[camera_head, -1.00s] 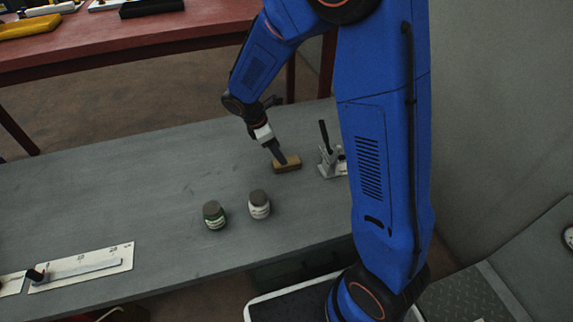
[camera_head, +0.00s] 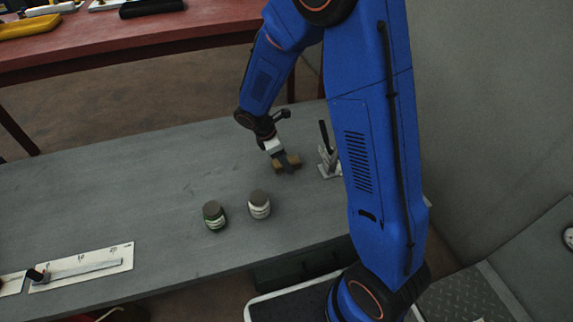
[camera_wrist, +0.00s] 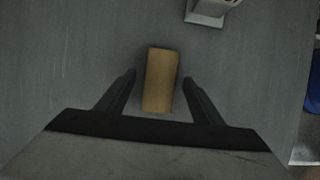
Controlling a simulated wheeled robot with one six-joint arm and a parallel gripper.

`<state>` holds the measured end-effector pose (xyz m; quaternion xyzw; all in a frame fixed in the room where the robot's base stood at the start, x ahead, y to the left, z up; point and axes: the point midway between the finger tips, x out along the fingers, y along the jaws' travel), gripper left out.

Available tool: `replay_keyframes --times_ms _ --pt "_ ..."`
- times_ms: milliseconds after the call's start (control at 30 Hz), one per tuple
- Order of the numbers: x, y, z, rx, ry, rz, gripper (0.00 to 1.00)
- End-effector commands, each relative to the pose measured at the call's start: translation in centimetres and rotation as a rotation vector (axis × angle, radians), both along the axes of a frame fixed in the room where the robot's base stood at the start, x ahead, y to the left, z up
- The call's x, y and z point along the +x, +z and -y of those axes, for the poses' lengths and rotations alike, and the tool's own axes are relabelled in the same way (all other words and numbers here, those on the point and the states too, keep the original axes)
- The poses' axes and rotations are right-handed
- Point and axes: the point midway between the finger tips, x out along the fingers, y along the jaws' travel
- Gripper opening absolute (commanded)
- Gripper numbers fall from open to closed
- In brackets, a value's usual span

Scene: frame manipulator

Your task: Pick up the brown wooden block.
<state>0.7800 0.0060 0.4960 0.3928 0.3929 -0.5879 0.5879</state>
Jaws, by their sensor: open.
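The brown wooden block (camera_head: 279,164) lies on the grey table, below and partly hidden by my gripper (camera_head: 286,168). In the wrist view the block (camera_wrist: 160,80) lies lengthwise, its near part between the two open fingers and its far end reaching beyond the fingertips. My gripper (camera_wrist: 158,76) is open, with a gap visible on each side of the block. I cannot tell how far the fingertips are above the tabletop.
A metal toggle clamp (camera_head: 328,160) stands just right of the block; its base (camera_wrist: 210,10) shows at the top of the wrist view. A white plate (camera_head: 82,268) lies at the left.

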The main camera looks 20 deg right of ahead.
Motion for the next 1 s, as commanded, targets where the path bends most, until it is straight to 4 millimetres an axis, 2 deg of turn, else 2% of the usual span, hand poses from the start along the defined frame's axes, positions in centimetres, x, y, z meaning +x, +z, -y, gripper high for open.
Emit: replay_keyframes --times_ms 733,767,933,1000 --pt "0.01 -0.5 0.0 0.0 0.0 0.0 0.61" --pt "0.01 -0.5 0.0 0.0 0.0 0.0 0.56" --pt "0.01 -0.49 0.0 0.0 0.0 0.0 0.15" --pt "0.01 -0.49 0.0 0.0 0.0 0.0 0.15"
